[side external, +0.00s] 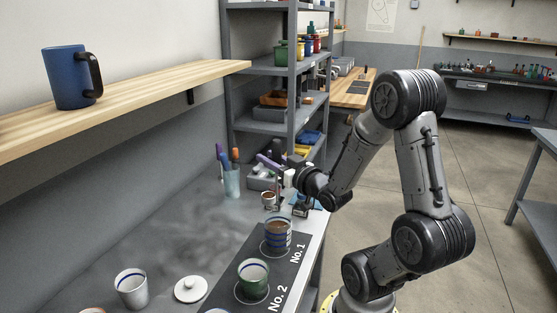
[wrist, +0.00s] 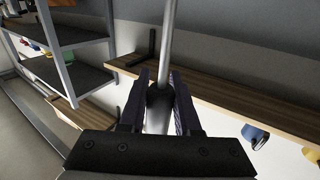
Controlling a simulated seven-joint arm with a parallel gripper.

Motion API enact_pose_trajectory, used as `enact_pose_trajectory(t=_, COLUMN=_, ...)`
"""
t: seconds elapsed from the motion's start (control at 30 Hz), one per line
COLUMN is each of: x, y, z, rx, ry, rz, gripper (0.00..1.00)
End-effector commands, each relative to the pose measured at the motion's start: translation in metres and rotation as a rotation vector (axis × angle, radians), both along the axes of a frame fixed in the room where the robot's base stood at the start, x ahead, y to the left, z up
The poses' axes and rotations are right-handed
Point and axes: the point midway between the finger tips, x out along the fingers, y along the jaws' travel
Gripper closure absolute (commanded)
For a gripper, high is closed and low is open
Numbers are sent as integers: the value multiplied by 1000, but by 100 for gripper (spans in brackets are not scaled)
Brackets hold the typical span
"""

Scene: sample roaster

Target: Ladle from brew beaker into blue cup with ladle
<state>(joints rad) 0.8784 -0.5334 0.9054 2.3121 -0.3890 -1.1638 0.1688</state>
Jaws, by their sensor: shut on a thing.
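My gripper (wrist: 160,100) is shut on the dark grip of a silver rod, the ladle's handle (wrist: 168,45), which runs up and away between the fingers in the wrist view. In the side view my gripper (side external: 275,166) is above the far end of the bench; the ladle's bowl is not clear there. A blue-banded vessel (side external: 278,234) with brown contents stands on the No. 1 spot. A white cup with a blue rim band (side external: 131,288) stands at the front left. I cannot tell which is the brew beaker.
A blue mug (side external: 70,78) stands on the wooden wall shelf (side external: 160,88). A white lid (side external: 190,289) lies beside the black mat (side external: 228,287). A pen holder (side external: 232,182) and a small brown-filled container (side external: 269,200) stand at the back, near the grey rack (side external: 228,65).

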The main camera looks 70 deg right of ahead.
Motion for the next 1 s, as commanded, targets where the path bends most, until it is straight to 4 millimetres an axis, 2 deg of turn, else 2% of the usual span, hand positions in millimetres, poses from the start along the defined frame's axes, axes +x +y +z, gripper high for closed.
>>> enact_pose_trajectory(t=0.37, x=37, y=66, z=6, rx=-1, ry=1, rz=326, gripper=100)
enact_pose_trajectory(t=0.6, x=55, y=130, z=3, rx=0, ry=0, rz=610, gripper=100)
enact_pose_trajectory(t=0.77, x=57, y=180, z=-2, rx=2, ry=0, rz=824, gripper=100)
enact_pose_trajectory(t=1.0, x=48, y=241, z=-10, rx=1, ry=1, rz=1098, gripper=100)
